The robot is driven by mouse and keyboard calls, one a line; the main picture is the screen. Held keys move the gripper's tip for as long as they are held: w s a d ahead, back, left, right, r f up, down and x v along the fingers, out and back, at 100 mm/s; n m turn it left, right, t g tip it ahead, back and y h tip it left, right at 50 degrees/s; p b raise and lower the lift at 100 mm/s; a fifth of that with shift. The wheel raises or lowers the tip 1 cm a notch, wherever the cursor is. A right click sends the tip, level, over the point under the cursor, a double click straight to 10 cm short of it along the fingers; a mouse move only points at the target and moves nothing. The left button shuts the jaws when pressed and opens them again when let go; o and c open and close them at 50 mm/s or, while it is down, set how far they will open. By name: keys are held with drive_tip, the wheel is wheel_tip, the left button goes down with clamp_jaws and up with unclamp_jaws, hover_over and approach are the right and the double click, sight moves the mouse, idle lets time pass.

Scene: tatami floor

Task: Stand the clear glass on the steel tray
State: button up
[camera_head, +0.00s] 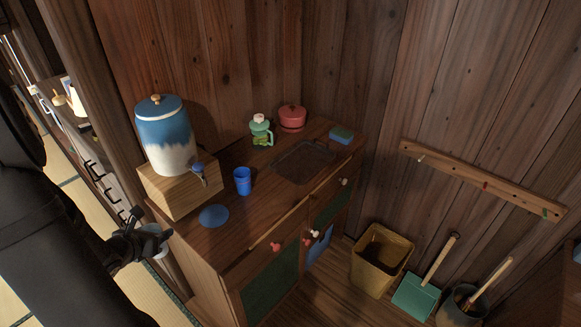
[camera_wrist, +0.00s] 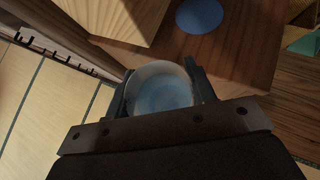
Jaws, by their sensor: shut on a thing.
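The clear glass (camera_wrist: 162,90) is between the two fingers of my gripper (camera_head: 141,238), which is shut on it. In the wrist view I look down into its round pale rim, with a bluish tint inside. In the head view the glass (camera_head: 157,243) is partly hidden by my gripper, held beside the front left corner of the wooden cabinet. I see nothing that is clearly a steel tray. A dark, sunken-looking rectangle (camera_head: 302,161) lies in the cabinet top, and I cannot tell if it is a tray or a basin.
A bin (camera_head: 381,260) stands right.

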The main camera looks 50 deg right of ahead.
drive_tip(key=w+a+r+n+t+y, duration=0.2)
drive_tip(key=w+a+r+n+y, duration=0.15)
drive_tip(key=w+a, duration=0.35)
drive_tip(key=w+a+r+n+t+y, duration=0.35)
drive_tip(key=w+a+n, duration=0.2)
drive_tip(key=a, duration=0.45)
drive_tip(key=d+r+m+g+h, duration=0.3)
drive_tip(key=d+r+m+h, duration=0.15)
drive_tip(key=d+r, duration=1.15)
drive_tip(key=d+r+m+g+h, duration=0.4)
drive_tip(key=d+r, duration=0.8)
drive_tip(key=d, duration=0.8)
drive_tip(key=s+d+f+m, duration=0.1)
drive_tip(key=s+d+f, duration=0.1)
drive_tip(key=d+f, duration=0.55)
drive_tip(key=s+d+f+m, duration=0.15)
drive_tip(key=d+f, duration=0.25)
drive_tip(key=d, duration=0.7)
drive_tip(key=s+d+f, duration=0.6)
drive_tip(key=d+f, duration=0.2)
drive_tip(key=f, duration=0.4)
drive_tip(key=s+d+f, duration=0.6)
drive_tip(key=d+f, duration=0.2)
drive_tip(key=f, duration=0.3)
drive_tip(key=shift+s+d+f+n+y, duration=0.2)
drive_tip(key=shift+s+f+n+y, duration=0.05)
drive_tip(key=shift+f+n+y, duration=0.15)
